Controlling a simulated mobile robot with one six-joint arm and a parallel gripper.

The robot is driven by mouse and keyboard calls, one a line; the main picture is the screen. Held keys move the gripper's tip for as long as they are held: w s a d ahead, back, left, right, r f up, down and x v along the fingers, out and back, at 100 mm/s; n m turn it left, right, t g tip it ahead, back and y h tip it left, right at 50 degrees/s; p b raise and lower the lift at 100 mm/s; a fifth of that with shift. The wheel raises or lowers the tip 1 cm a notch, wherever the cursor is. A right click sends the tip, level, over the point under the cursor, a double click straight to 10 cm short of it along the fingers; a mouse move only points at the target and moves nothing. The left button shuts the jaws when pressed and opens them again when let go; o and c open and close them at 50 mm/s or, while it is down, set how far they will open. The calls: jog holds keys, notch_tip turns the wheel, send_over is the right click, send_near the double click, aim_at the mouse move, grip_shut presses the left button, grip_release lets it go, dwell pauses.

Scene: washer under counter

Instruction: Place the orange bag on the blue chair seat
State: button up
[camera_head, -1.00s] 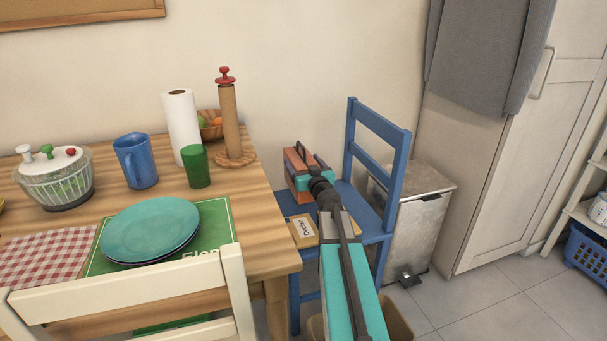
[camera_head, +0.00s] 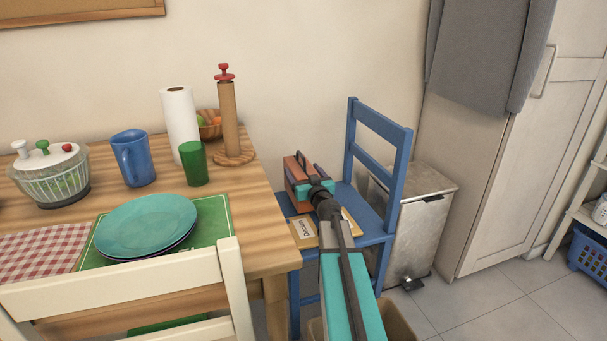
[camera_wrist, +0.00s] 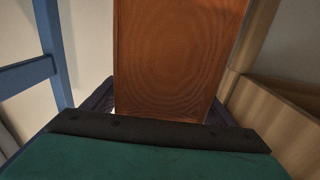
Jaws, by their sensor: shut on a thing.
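The orange bag (camera_head: 292,171) is a small boxy item with a dark handle on top, partly hidden behind my wrist in the head view. It fills the middle of the wrist view (camera_wrist: 180,55) as an upright orange-brown panel. My gripper (camera_head: 306,189) is shut on it; the fingertips are mostly hidden. The blue chair (camera_head: 399,165) stands right of the table, and the bag is over its seat (camera_head: 372,226). I cannot tell whether the bag touches the seat.
A tan card or book (camera_head: 304,232) lies on the seat's left part. The wooden table (camera_head: 262,216) with plates, cups and a paper towel roll is close on the left. A metal bin (camera_head: 425,225) stands right of the chair. A cream chair (camera_head: 130,285) is in front.

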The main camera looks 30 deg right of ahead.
jog(key=shift+f, duration=0.35)
jog(key=o, duration=1.7)
jog(key=shift+c, duration=0.2)
jog(key=shift+r, duration=0.1)
jog(key=shift+s+r, duration=0.1)
jog(key=shift+r, duration=0.2)
jog(key=p+v, duration=0.8)
jog(key=v, duration=0.3)
jog(key=shift+s+a+p, duration=0.15)
jog(key=shift+s+p, duration=0.1)
jog(key=shift+p, duration=0.1)
jog(key=shift+s+f, duration=0.15)
jog(key=shift+s, duration=0.05)
